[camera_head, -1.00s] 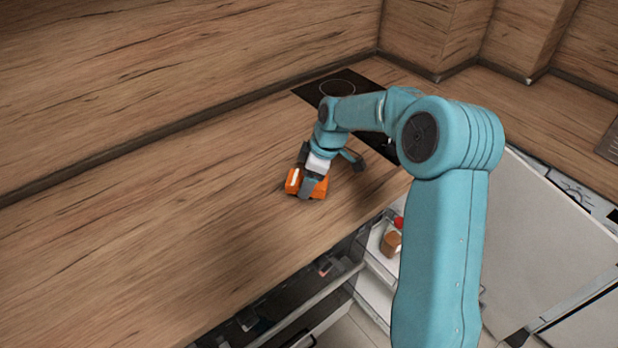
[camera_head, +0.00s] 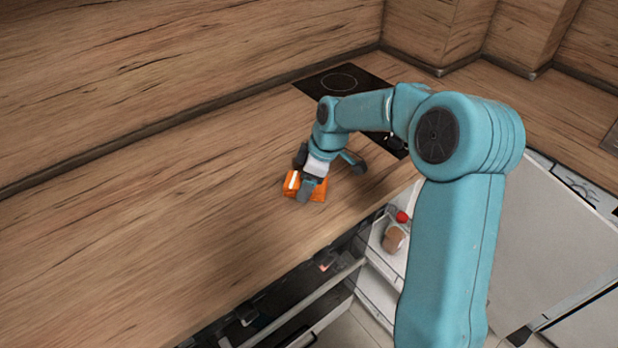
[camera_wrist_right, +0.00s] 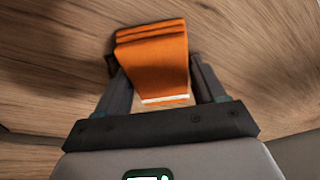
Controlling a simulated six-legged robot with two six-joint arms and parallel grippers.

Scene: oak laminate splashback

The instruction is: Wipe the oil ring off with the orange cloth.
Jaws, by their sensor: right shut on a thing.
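The orange cloth (camera_head: 291,183) is a folded pad at the wooden worktop, left of the hob. My right gripper (camera_head: 305,188) is shut on it from above. In the right wrist view the cloth (camera_wrist_right: 153,52) sits between the two dark fingers, with a pale stripe at its near edge. Its underside looks close to the wood, but I cannot tell if it touches. I cannot make out the oil ring in either view; the cloth and gripper hide part of the wood. My left gripper is not in view.
A black hob (camera_head: 362,82) with a ring mark lies beyond my right arm. The worktop (camera_head: 150,240) to the left is clear. The wooden splashback (camera_head: 170,60) rises behind it. Below the front edge are an open drawer and shelves with a red-topped item (camera_head: 402,217).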

